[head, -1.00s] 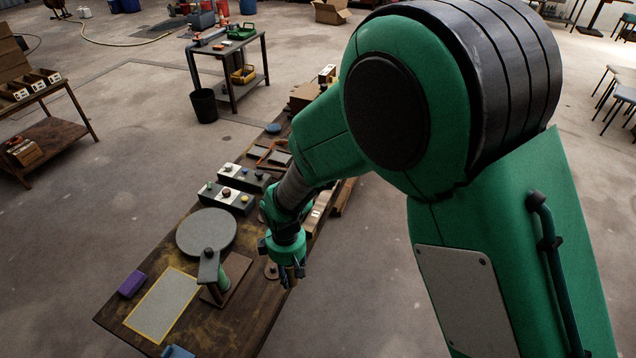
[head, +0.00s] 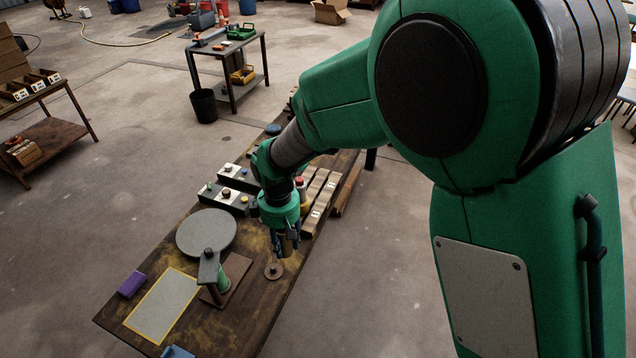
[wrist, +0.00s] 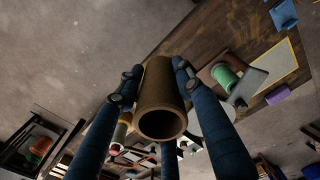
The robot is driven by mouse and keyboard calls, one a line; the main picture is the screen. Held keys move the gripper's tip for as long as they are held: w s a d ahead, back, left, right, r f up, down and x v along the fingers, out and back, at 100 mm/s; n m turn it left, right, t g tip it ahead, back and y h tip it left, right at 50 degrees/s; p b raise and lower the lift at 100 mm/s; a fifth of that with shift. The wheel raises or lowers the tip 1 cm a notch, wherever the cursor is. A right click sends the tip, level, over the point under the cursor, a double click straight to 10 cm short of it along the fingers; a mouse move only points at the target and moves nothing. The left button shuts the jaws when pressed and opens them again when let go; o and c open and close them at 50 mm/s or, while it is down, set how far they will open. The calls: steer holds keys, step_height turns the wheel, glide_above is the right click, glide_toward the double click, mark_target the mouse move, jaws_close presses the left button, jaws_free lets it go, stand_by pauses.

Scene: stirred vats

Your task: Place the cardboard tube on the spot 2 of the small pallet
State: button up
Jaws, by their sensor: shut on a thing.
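My gripper (head: 287,240) is shut on the brown cardboard tube (wrist: 160,95), and its fingers grip the tube's sides in the wrist view. The tube's open round end faces the wrist camera. In the head view the tube (head: 287,247) hangs below the gripper over the near right edge of the workbench, and it appears clear of the bench top. A slatted wooden piece with white labels (head: 322,188), which looks like the small pallet, lies just beyond and right of the gripper. The label numbers are too small to read, and my gripper and arm hide part of that area.
The workbench (head: 245,320) also holds a grey round plate (head: 206,232), a green spool on a stand (head: 223,278), a yellow-edged mat (head: 163,305), a purple block (head: 132,284) and button boxes (head: 222,197). A small round disc (head: 273,270) lies near the gripper.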

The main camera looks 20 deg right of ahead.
steer(key=w+d+r+m, duration=0.1)
steer(key=w+d, duration=0.1)
steer(key=w, duration=0.7)
steer(key=w+d+r+m, duration=0.1)
steer(key=w+d+r, duration=0.15)
steer(key=w, duration=0.65)
steer(key=m+p, duration=0.2)
steer(key=m, duration=0.4)
glide_above(312, 183)
step_height(312, 183, down, 5)
step_height(312, 183, down, 11)
steer(key=shift+d, duration=0.15)
steer(key=shift+r, duration=0.1)
steer(key=shift+f+b, duration=0.4)
steer(key=shift+f, duration=2.7)
steer(key=shift+f, duration=1.9)
